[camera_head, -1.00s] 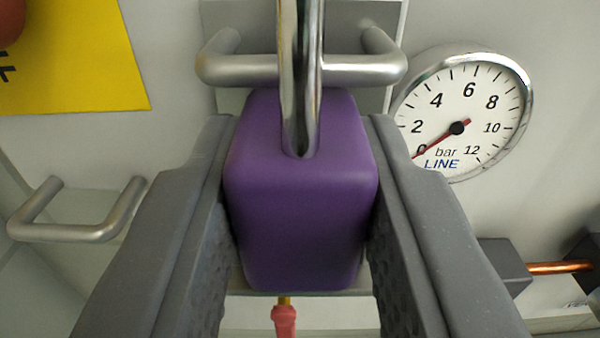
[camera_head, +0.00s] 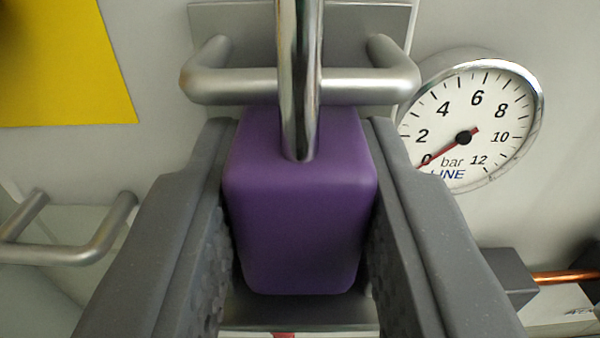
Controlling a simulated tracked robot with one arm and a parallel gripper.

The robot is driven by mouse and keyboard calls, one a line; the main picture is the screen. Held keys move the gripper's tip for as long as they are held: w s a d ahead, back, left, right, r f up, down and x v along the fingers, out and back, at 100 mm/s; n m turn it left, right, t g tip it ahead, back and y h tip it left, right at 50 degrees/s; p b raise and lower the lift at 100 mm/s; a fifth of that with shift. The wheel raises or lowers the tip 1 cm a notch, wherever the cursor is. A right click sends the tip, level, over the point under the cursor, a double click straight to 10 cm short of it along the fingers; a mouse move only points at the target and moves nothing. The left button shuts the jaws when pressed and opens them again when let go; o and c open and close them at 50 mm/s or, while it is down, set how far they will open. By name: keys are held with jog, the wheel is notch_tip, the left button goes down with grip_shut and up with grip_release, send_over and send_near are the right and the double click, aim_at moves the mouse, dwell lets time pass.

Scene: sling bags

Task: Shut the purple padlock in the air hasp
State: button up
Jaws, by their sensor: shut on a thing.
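The purple padlock (camera_head: 298,215) is held between the two grey fingers of my gripper (camera_head: 300,230), in the middle of the view. Its steel shackle (camera_head: 299,90) rises from the top of the body and runs out of the top of the picture. The hasp (camera_head: 235,85) is a horizontal silver bar bent back to a grey plate (camera_head: 340,18). The shackle crosses in front of the bar in this view. The shackle's top is out of view, so I cannot tell whether it loops around the bar or whether it is locked.
A round pressure gauge (camera_head: 490,100) marked LINE, its needle at 0, is close on the right. A dark block with a copper pipe (camera_head: 563,278) is at lower right. A silver handle (camera_head: 90,250) is at lower left, and a yellow sign (camera_head: 65,70) at upper left.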

dwell(0.3)
jog(key=o, duration=1.7)
jog(key=shift+o, duration=0.2)
jog(key=shift+f, duration=0.1)
jog(key=s+b, duration=0.3)
jog(key=s, duration=0.4)
